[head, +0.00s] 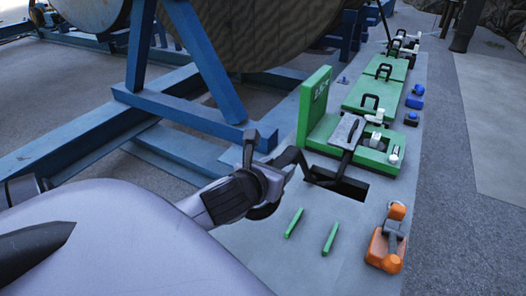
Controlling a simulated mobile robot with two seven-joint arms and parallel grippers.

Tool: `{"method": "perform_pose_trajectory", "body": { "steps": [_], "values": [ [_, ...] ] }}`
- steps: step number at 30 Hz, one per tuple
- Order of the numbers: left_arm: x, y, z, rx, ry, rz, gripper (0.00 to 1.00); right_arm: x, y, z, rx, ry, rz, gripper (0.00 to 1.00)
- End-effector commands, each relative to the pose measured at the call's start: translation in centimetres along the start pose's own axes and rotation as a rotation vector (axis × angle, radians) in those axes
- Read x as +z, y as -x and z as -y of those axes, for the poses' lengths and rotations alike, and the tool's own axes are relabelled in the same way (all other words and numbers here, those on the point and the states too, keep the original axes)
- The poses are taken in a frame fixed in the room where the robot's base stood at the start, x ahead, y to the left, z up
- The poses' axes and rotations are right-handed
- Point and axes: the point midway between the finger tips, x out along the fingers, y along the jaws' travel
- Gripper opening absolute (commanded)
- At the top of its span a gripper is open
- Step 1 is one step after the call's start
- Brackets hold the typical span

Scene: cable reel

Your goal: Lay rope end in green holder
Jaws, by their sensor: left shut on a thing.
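My left gripper (274,153) reaches in from the lower left, in front of the near end of the green holder (314,108). It is shut on what seems to be the rope end, a thin black bent piece (322,184). This piece runs right from the fingers, low over the plate, toward a grey textured piece (347,129) on the green base. Where the fingers meet it is hard to make out. The holder has an upright panel at its near left and a low base with white-topped posts (379,118). My right gripper is not in view.
A dark rectangular opening (340,184) lies in the grey plate. Two green strips (330,239) and an orange device (387,238) are nearer. More green blocks (371,96) and blue pieces (416,97) stand farther back. A blue reel frame (196,62) stands left. Open ground lies right.

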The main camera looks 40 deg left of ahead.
Motion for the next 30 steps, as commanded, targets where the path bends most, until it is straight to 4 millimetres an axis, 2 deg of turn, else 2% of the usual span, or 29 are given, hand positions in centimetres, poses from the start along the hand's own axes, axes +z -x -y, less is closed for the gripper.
{"method": "perform_pose_trajectory", "body": {
  "steps": [1,30],
  "values": [
    [0.5,-0.2,0.5,-0.002,0.005,0.010,0.00,0.0,0.0,0.0,0.000,0.000,0.000,0.43],
    [2.6,-5.3,9.6,-0.003,0.003,0.008,0.00,0.0,0.0,0.0,0.000,0.000,0.000,0.43]
  ]
}}
